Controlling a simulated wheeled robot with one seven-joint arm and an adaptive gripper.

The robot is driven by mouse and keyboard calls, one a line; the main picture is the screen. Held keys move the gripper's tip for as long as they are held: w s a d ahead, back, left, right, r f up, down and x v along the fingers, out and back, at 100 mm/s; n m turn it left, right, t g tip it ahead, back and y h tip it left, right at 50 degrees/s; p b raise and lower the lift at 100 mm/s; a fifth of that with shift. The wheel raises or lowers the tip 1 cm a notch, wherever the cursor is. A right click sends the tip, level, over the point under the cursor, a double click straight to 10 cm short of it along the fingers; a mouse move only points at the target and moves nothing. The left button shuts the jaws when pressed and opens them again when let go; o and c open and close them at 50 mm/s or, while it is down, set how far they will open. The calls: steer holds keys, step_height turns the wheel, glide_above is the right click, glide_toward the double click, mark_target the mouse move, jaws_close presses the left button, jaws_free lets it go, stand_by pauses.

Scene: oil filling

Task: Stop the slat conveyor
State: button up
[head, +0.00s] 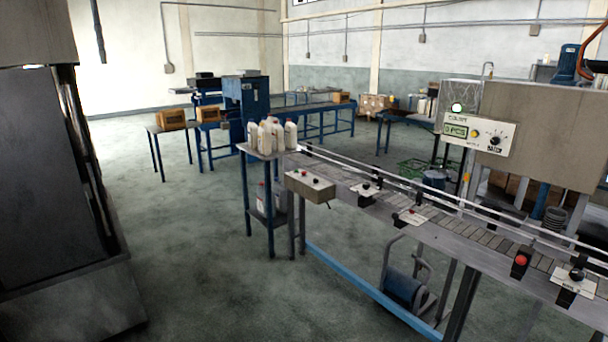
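The slat conveyor (470,228) runs from the middle of the head view to the lower right, with metal slats and guide rails. On its near side, at the left end, is a grey control box (310,186) with small buttons, one of them red. Further right along this side are a plate with a red knob (410,217), a black box with a red button (521,261) and a plate with a black knob (575,280). A counter panel (478,133) above the conveyor has a green display reading PCS. My gripper is not in view. Whether the slats move cannot be told.
White bottles (271,134) stand on a small blue-legged table (258,153) at the conveyor's left end. A tall dark structure (45,170) fills the left edge. The floor (200,250) between them is clear. Blue workbenches with boxes stand behind.

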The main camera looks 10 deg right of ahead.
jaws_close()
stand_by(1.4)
